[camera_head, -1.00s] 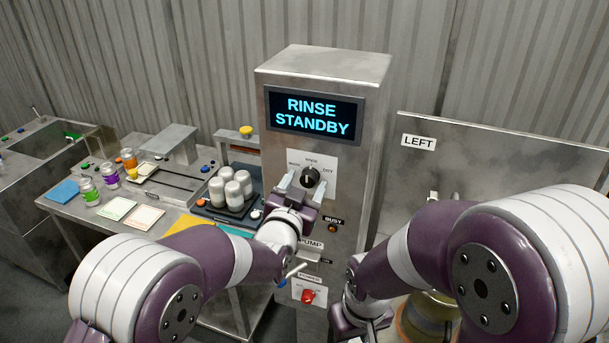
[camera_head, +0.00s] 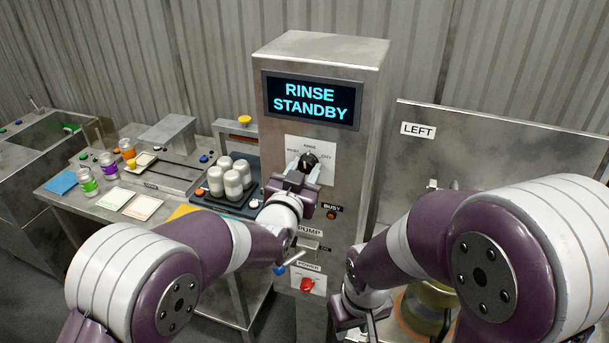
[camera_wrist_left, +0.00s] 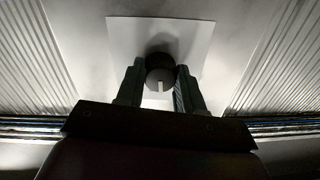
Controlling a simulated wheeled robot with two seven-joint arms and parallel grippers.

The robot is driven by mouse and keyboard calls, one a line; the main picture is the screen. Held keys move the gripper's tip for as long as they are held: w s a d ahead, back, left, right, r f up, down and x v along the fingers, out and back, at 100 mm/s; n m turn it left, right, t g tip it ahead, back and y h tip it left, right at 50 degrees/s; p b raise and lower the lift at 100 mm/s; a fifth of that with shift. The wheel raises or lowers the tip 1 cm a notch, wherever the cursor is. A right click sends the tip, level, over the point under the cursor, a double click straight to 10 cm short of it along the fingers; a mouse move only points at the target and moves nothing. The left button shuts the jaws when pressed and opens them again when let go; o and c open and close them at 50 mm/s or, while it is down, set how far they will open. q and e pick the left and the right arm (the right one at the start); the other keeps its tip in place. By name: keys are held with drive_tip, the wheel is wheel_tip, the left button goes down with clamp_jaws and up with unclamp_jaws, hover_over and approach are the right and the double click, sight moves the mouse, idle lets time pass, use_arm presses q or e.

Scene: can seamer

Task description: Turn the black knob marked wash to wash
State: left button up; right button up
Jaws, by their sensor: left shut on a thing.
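The black knob (camera_head: 309,160) sits on a white label plate on the front of the grey metal cabinet. The plate reads RINSE at the top, DRY at the right and a partly blurred word at the left. My left gripper (camera_head: 305,168) is shut on the knob, one finger on each side. In the left wrist view the knob (camera_wrist_left: 160,72) lies between the fingertips, with a pale mark on its face. The screen (camera_head: 311,101) above reads RINSE STANDBY.
Below the knob are a BUSY lamp (camera_head: 331,214), a PUMP control and a red POWER knob (camera_head: 307,285). A tray with several cans (camera_head: 232,178) stands left of the cabinet. A panel marked LEFT (camera_head: 480,150) stands at the right.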

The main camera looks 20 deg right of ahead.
use_arm(q)
drive_tip(key=n+b, duration=0.8)
drive_tip(key=b, duration=0.3)
drive_tip(key=shift+f+b, duration=0.1)
drive_tip(key=shift+b, duration=0.25)
drive_tip(key=shift+n+b, duration=0.7)
drive_tip(key=shift+b, duration=0.05)
drive_tip(key=shift+r+n+b, duration=0.25)
drive_tip(key=shift+n+b, duration=0.45)
drive_tip(key=shift+b, duration=0.1)
drive_tip(key=o, duration=0.9)
drive_tip(key=shift+r, duration=0.1)
drive_tip(key=shift+o, duration=0.7)
drive_tip(key=shift+s+a, duration=0.1)
drive_tip(key=shift+a, duration=0.05)
